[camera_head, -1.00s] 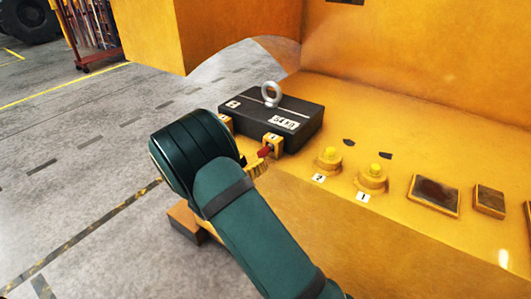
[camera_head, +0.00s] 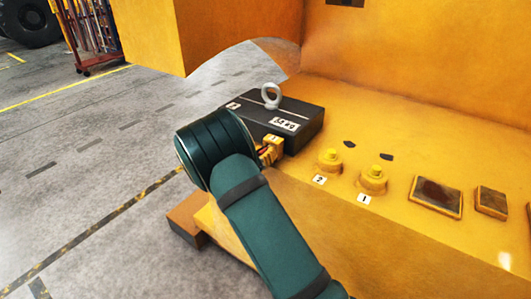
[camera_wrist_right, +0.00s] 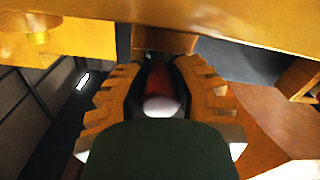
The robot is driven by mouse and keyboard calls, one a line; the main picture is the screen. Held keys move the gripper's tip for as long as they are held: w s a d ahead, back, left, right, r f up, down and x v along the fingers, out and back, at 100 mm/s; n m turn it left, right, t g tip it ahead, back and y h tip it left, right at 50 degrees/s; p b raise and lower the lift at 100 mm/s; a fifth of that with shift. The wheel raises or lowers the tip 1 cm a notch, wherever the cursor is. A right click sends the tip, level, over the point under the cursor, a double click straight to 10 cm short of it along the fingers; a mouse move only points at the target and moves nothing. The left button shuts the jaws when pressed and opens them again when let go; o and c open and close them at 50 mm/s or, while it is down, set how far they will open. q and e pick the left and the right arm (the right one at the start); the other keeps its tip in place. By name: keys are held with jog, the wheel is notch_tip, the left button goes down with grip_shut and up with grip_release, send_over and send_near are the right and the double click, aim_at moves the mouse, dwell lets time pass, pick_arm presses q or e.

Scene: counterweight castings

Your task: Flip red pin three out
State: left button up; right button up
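A black counterweight casting (camera_head: 270,121) with a metal lifting eye (camera_head: 271,95) rests on the yellow ledge. My right gripper (camera_head: 270,151) is low at the casting's front, beside a small numbered yellow bracket. The number there is too small to read surely. In the right wrist view the red pin (camera_wrist_right: 163,80) with a pale round end lies between the two toothed yellow fingers of my right gripper (camera_wrist_right: 160,72). Dark strips flank the pin, so contact is unclear. In the head view my gripper hides the pin. My left gripper is out of view.
Two yellow posts stand right of the casting, labelled 2 (camera_head: 329,160) and 1 (camera_head: 373,178). Dark rectangular pads (camera_head: 436,195) lie farther right. A yellow wall rises behind the ledge. A brown step (camera_head: 187,217) juts out below left. Open grey floor lies left.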

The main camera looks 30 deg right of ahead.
grip_shut()
jog(key=p+v, duration=0.1)
jog(key=v, duration=0.4)
jog(key=o, duration=0.9)
grip_release()
jog(key=shift+o, duration=0.2)
jog(key=shift+a, duration=0.1)
jog(key=v, duration=1.2)
jog(key=shift+f, duration=0.15)
